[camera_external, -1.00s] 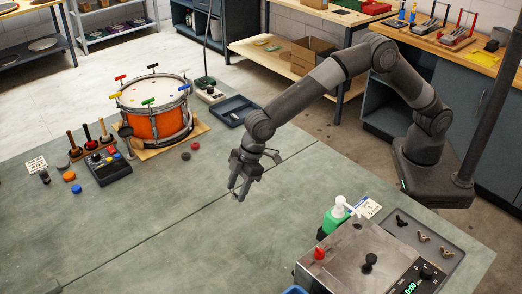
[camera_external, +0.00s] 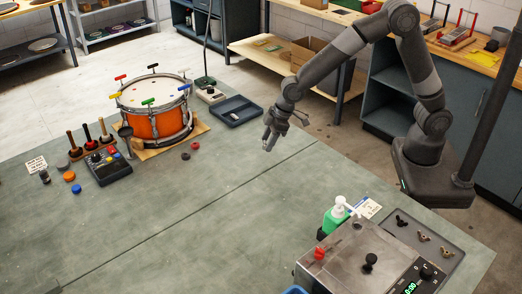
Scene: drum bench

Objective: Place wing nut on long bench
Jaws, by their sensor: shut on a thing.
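My gripper (camera_external: 268,146) is in the air near the far edge of the large green-grey bench (camera_external: 190,225), right of the drum. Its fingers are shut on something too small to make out. Three wing nuts lie in a grey tray (camera_external: 440,262) at the lower right: a black one (camera_external: 402,221), a brassy one (camera_external: 424,236) and another brassy one (camera_external: 446,252). My gripper is far from that tray. I cannot tell for sure which surface is the long bench.
An orange drum (camera_external: 152,125) stands on the bench's far left, near mallets and a control box (camera_external: 108,167). A dark blue tray (camera_external: 236,111) lies near the far edge. A green bottle (camera_external: 335,218) and steel machine (camera_external: 345,262) stand front right. The bench middle is clear.

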